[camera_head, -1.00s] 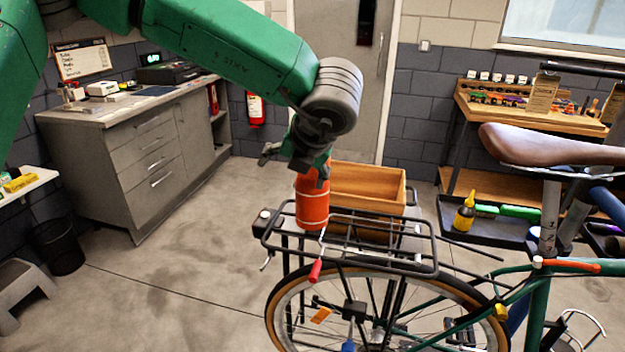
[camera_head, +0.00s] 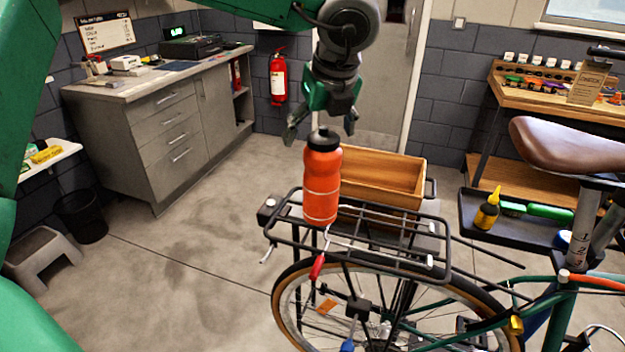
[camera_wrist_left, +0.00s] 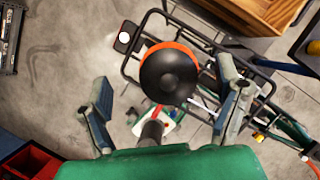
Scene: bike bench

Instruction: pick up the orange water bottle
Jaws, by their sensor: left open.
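The orange water bottle (camera_head: 322,185) with a black cap stands upright on the black rear rack (camera_head: 400,262) of the bicycle. In the left wrist view its black cap (camera_wrist_left: 168,76) shows from above, between and a little beyond the two fingers. My left gripper (camera_head: 322,128) is open and empty, pointing down just above the bottle's cap. Its spread fingers also show in the left wrist view (camera_wrist_left: 168,112). My right gripper is not in view.
A black tray (camera_head: 520,228) with a yellow bottle (camera_head: 487,210) and the brown saddle (camera_head: 575,145) are to the right.

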